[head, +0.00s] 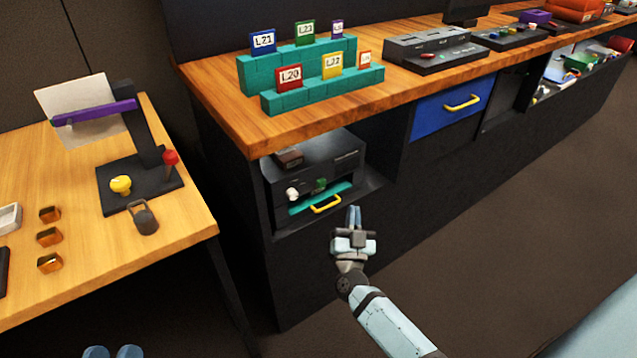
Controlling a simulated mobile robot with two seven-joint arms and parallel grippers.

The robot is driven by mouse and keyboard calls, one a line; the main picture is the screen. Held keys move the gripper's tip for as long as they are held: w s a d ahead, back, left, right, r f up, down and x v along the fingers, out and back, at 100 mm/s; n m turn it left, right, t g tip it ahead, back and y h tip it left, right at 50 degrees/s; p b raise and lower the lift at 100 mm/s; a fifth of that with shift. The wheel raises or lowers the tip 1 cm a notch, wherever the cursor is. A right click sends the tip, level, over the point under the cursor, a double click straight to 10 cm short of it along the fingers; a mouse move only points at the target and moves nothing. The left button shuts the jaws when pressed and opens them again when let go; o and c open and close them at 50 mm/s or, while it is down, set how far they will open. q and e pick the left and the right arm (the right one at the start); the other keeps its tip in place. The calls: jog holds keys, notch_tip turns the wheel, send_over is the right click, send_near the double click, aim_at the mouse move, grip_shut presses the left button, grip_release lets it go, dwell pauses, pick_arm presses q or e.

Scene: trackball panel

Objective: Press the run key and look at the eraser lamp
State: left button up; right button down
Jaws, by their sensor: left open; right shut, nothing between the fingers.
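A dark box-shaped device (342,160) sits in the open bay under the wooden counter. I cannot tell which part is the run key or the eraser lamp; no lit lamp is clear. My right gripper (354,212) is shut and empty, just in front of the bay and right of the yellow handle, apart from it as far as I can tell. My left gripper (112,352) is open at the bottom edge, mostly out of frame, away from the device.
Teal stepped racks (285,101) with labelled tags and a grey panel (430,48) stand on the counter (215,95). A blue drawer (445,105) is right of the bay. The left table (120,245) holds a black stand (150,190) and small orange blocks. Floor at right is clear.

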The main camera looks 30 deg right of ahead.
aim_at(321, 183)
jog(key=shift+w, duration=0.1)
pick_arm(q)
jog(key=shift+w+d+f+g+b, duration=0.1)
jog(key=shift+d+f+g+b, duration=0.15)
jog(key=shift+f+b, duration=0.6)
jog(key=shift+d+f+g+b, duration=0.1)
jog(key=shift+f+g+b, duration=0.25)
jog(key=shift+f+b, duration=0.5)
pick_arm(e)
jog(key=w, duration=0.8)
jog(key=shift+w+a, duration=0.35)
jog(key=shift+a, duration=0.05)
pick_arm(q)
jog(key=shift+r, duration=0.1)
jog(key=shift+r, duration=0.15)
pick_arm(e)
jog(key=shift+w, duration=0.4)
